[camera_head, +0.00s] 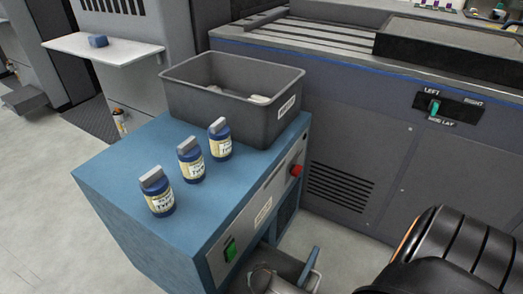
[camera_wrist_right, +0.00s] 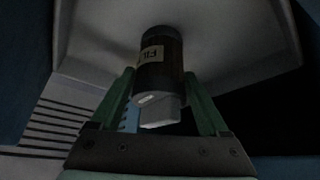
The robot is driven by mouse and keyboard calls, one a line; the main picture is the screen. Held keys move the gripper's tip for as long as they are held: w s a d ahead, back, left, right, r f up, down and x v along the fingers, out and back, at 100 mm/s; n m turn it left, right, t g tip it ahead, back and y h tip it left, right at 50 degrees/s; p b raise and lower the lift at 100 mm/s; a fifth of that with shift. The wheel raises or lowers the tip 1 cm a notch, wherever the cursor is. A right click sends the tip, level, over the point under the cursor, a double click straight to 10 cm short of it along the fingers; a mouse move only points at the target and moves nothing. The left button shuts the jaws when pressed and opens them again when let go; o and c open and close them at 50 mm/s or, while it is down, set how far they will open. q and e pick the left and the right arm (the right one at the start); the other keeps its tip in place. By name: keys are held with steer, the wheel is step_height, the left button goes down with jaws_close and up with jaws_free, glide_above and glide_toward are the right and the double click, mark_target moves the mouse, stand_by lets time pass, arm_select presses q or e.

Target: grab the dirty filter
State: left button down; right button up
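In the right wrist view a dark, round filter (camera_wrist_right: 160,62) with a pale label reading "FIL" has its whitish cap towards me. The green fingers of my right gripper (camera_wrist_right: 160,84) lie on both sides of it, with little or no gap at the tips. I cannot tell whether they press on it. Pale walls and a light surface surround it. In the head view a grey open tray or drawer (camera_head: 284,264) shows low at the blue cabinet's front; its contents are unclear. Three blue bottles with grey caps stand on the cabinet: left (camera_head: 160,200), middle (camera_head: 191,166), right (camera_head: 221,145). My left gripper is out of view.
A grey bin (camera_head: 200,102) with pale items inside stands at the back of the blue cabinet (camera_head: 110,180). A green switch (camera_head: 230,250) and red knob (camera_head: 296,170) are on its front. A large grey machine (camera_head: 380,160) stands to the right.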

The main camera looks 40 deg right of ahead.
steer(key=c, duration=1)
steer(key=shift+c, duration=0.4)
steer(key=shift+r, duration=0.1)
